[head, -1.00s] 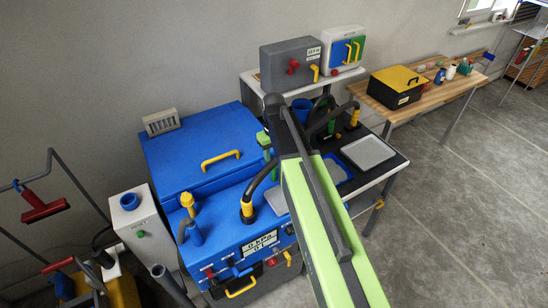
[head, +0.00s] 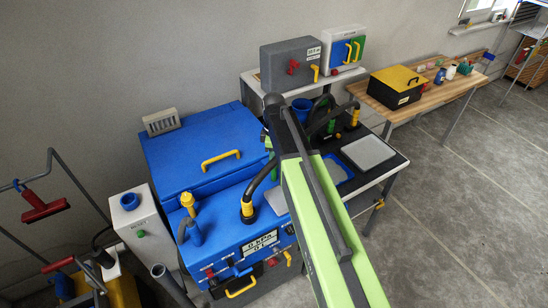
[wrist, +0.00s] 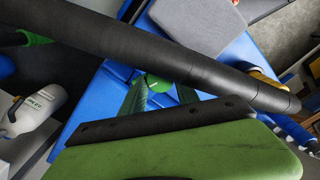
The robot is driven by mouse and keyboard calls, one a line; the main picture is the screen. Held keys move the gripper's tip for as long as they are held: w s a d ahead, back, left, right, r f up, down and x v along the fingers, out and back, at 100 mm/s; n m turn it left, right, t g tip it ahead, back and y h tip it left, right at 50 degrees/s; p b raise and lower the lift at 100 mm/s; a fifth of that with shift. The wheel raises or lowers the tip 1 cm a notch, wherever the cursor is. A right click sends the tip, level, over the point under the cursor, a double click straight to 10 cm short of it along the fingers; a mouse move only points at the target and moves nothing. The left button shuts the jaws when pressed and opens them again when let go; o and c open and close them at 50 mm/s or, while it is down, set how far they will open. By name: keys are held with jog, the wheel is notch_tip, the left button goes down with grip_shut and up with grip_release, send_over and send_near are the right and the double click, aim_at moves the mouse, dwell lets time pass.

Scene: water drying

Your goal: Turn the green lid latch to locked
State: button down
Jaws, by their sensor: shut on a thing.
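The green lid latch (wrist: 157,82) is a small round-topped green piece on the blue machine in the wrist view. My gripper (wrist: 161,94) has its dark green fingers on either side of the latch and is shut on it. A black hose crosses in front and hides part of the fingers. In the head view the blue lid (head: 180,140) lies flat with a yellow handle (head: 221,157). My gripper (head: 268,138) is at the lid's right edge, mostly hidden behind my arm. I cannot read the latch's exact angle.
Black hoses with yellow collars (head: 248,210) rise close to my arm. A blue cup (head: 302,108) and grey plate (head: 368,153) are on the dark bench to the right. A grey box (head: 290,64) stands on the rear shelf. The floor at right is clear.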

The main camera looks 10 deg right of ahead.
jog(key=shift+n, duration=2.1)
jog(key=c, duration=0.9)
grip_release()
notch_tip(320, 180, up, 17)
jog(key=p, duration=1.7)
jog(key=shift+r, duration=0.2)
